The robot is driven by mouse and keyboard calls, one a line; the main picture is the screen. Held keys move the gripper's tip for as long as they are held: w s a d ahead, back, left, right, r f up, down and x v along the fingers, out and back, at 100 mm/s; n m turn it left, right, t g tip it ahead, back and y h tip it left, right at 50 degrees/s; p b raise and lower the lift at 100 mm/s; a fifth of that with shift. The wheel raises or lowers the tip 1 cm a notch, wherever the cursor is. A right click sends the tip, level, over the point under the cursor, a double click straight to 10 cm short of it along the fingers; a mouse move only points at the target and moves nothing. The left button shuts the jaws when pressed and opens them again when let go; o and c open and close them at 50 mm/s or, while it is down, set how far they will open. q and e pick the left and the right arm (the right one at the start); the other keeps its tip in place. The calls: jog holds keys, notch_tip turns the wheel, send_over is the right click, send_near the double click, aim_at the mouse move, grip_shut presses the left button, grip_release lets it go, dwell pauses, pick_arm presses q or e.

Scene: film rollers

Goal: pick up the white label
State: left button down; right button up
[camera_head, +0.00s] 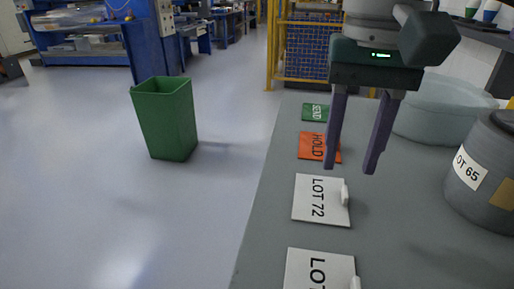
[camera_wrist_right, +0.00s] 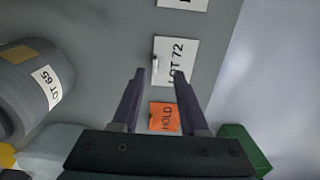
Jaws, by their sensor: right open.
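A white label reading LOT 72 (camera_head: 312,200) lies flat on the grey table, with a small white raised tab (camera_head: 345,195) at its right edge. It also shows in the right wrist view (camera_wrist_right: 184,61), ahead of the fingertips. A second white label (camera_head: 312,272), its text cut off after LOT, lies at the near edge of the head view. My right gripper (camera_head: 350,168) is open and empty, above the table near the orange HOLD label (camera_head: 310,146). In the wrist view the right gripper (camera_wrist_right: 157,75) points toward the LOT 72 label. My left gripper is out of view.
A green SEND label (camera_head: 313,112) lies farther back. A grey roll marked LOT 65 (camera_head: 487,160) and a pale round tub (camera_head: 435,112) stand at the right. A green bin (camera_head: 165,120) stands on the floor left of the table.

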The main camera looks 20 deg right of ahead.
aim_at(347, 195)
jog(key=f, duration=0.4)
jog(key=shift+s+d+f, duration=0.3)
jog(key=shift+w+f, duration=0.1)
jog(key=shift+f, duration=0.35)
grip_shut()
